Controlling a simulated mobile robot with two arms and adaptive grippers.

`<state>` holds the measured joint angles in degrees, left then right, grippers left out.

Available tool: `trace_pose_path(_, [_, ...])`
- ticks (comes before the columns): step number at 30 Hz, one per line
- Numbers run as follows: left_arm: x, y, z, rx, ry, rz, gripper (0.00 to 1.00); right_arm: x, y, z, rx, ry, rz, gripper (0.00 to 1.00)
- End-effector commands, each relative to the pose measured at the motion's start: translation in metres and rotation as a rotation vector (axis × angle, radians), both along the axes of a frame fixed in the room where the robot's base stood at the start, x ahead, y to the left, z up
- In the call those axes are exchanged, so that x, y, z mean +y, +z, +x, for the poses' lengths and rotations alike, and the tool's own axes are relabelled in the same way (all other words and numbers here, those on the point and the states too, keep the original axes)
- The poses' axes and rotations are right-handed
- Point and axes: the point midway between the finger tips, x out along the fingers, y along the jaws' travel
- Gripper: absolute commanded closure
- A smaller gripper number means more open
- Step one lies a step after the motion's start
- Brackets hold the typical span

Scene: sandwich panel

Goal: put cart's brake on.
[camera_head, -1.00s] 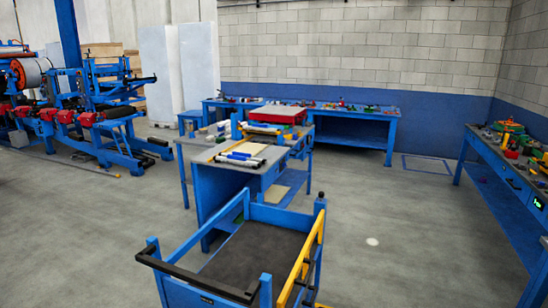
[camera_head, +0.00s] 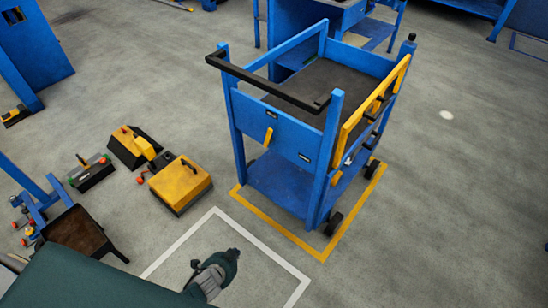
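The blue cart (camera_head: 290,132) stands upright at the centre right, inside a yellow floor outline. It has a black push bar (camera_head: 265,83) at its near end and a dark top tray. A small yellow lever (camera_head: 269,136) hangs on its near panel, pointing down; it may be the brake. Black wheels (camera_head: 334,222) show at its foot. My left gripper (camera_head: 228,262) seems to be the dark shape at the bottom, apart from the cart and below it in the picture. Its fingers are too unclear to tell open from shut. My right gripper is out of view.
Yellow and black tool boxes (camera_head: 181,185) lie on the floor left of the cart. A dark stool-like piece (camera_head: 75,230) stands at the lower left. A white floor outline (camera_head: 285,262) lies in front. The floor to the right is clear.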

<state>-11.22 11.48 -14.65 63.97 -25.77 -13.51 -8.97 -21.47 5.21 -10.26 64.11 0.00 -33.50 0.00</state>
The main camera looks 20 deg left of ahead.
Motion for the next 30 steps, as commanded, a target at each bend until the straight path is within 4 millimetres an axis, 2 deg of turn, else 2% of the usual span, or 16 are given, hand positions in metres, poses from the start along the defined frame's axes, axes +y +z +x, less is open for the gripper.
trace_pose_path(1, [-0.002, -0.004, 0.029, -0.066, -0.054, 0.041, 1.0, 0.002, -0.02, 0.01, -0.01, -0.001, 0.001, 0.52])
trace_pose_path(6, [-0.011, 0.042, 0.109, -0.28, -0.22, 0.205, 1.0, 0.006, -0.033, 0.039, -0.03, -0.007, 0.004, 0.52])
trace_pose_path(12, [-0.032, 0.112, 0.173, -0.535, -0.378, 0.421, 1.0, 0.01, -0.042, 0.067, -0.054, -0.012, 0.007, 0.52])
trace_pose_path(16, [-0.047, 0.162, 0.196, -0.695, -0.452, 0.568, 1.0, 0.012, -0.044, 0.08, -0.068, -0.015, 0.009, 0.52])
trace_pose_path(21, [-0.065, 0.215, 0.204, -0.849, -0.506, 0.716, 1.0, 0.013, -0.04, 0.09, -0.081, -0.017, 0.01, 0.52])
trace_pose_path(24, [-0.071, 0.234, 0.204, -0.898, -0.519, 0.769, 1.0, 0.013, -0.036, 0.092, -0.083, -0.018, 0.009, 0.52])
trace_pose_path(30, [-0.075, 0.248, 0.211, -0.924, -0.524, 0.797, 1.0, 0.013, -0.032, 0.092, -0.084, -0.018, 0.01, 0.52])
